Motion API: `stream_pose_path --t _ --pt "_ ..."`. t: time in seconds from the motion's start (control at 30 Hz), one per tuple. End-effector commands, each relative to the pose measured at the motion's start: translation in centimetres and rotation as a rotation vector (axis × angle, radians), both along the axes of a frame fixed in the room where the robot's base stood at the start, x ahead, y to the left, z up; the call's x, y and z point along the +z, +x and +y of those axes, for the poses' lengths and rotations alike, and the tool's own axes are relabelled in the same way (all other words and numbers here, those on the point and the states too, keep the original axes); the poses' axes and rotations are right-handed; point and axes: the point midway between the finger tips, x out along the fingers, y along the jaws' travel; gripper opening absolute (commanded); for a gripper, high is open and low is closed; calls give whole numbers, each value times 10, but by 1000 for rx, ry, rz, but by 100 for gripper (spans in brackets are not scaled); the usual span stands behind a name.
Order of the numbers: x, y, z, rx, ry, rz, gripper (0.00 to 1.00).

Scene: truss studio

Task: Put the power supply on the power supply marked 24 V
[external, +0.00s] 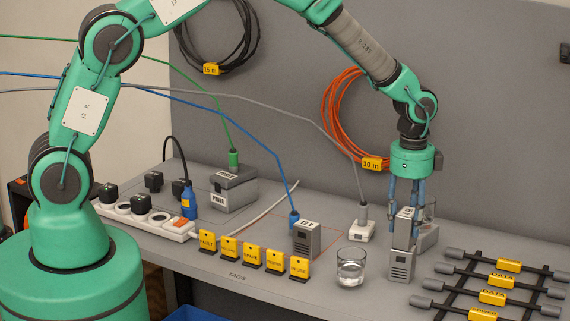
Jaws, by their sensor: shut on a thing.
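My gripper (407,208) points down at the right of the bench, shut on a grey box-shaped power supply (404,231) with a pale label on top. The held power supply is upright, directly over another grey power supply (400,267) that stands on the bench with a slotted front. The two look touching or almost so; I cannot tell if the upper one rests on the lower. The lower one's top and any marking there are hidden.
A glass (350,268) stands left of the stack. A white adapter (361,231) with a grey cable is behind. A rack of dark bars with yellow tags (492,297) lies to the right. Yellow tag stands (252,255) line the front, near a power strip (145,218).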

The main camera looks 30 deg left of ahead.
Motion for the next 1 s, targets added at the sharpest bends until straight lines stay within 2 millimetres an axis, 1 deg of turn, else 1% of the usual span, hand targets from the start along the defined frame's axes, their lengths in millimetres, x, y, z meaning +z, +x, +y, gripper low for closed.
stream_pose_path --t 0.47,0.5,0.57,0.87,1.0 --pt "-5 0 0 0 -1 -1 4" --pt "-5 0 0 0 0 0 48" --pt "-5 0 0 0 0 0 59" --pt "-4 0 0 0 0 0 59" --pt "0 0 0 0 -1 -1 59"
